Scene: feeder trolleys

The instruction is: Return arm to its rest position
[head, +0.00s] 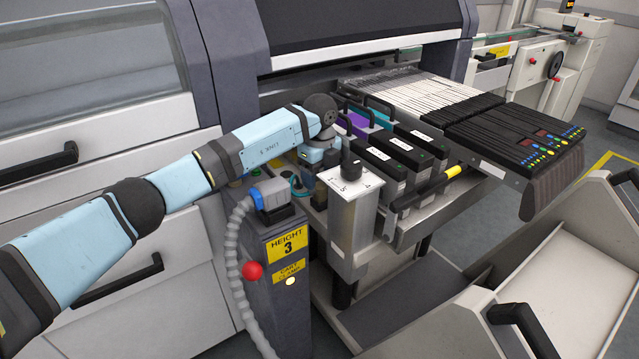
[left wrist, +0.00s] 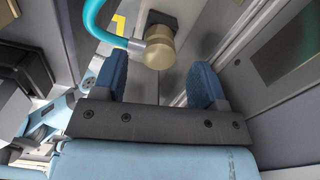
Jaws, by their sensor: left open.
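My left arm (head: 265,141) comes in from the left in the head view and reaches over the trolley post to the machine front. Its wrist is bent down, and the fingers are mostly hidden there. In the left wrist view my left gripper (left wrist: 159,88) is open, its two blue fingers wide apart with nothing between them. A tan cylindrical fitting (left wrist: 159,50) with a teal hose (left wrist: 103,22) shows just beyond the fingertips. There is a visible gap between it and each finger. My right gripper is in neither view.
A dark post with a yellow "HEIGHT 3" label (head: 288,243), a grey plug and a corrugated hose (head: 234,262) stands below my arm. A metal bracket with a black knob (head: 351,200) and black feeder cassettes (head: 405,150) are close to the right. Drawer handles (head: 120,281) stick out at left.

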